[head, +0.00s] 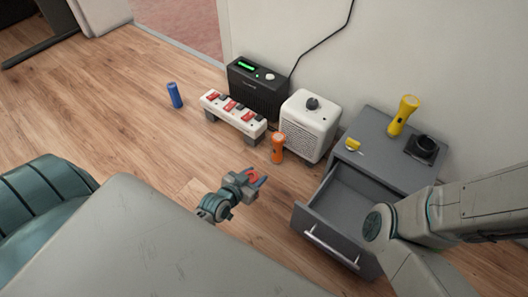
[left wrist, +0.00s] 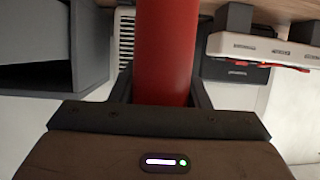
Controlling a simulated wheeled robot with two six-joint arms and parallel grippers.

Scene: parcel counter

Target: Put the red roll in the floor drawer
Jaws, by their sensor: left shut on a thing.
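The red roll (left wrist: 166,50) is held between the fingers of my left gripper (left wrist: 160,92), upright in the left wrist view. In the head view my left gripper (head: 254,181) is above the floor, left of the open drawer, and only a small part of the red roll (head: 251,174) shows. The grey floor drawer (head: 318,222) is pulled out of its low cabinet (head: 385,155). The part of its inside that I see is empty. My right arm covers its right side, and my right gripper is out of view.
An orange torch (head: 278,148) stands by a white heater (head: 310,125). A white rack with red switches (head: 233,112), a black box (head: 257,90) and a blue cylinder (head: 175,95) are behind. A yellow torch (head: 403,115) and a black holder (head: 423,147) top the cabinet.

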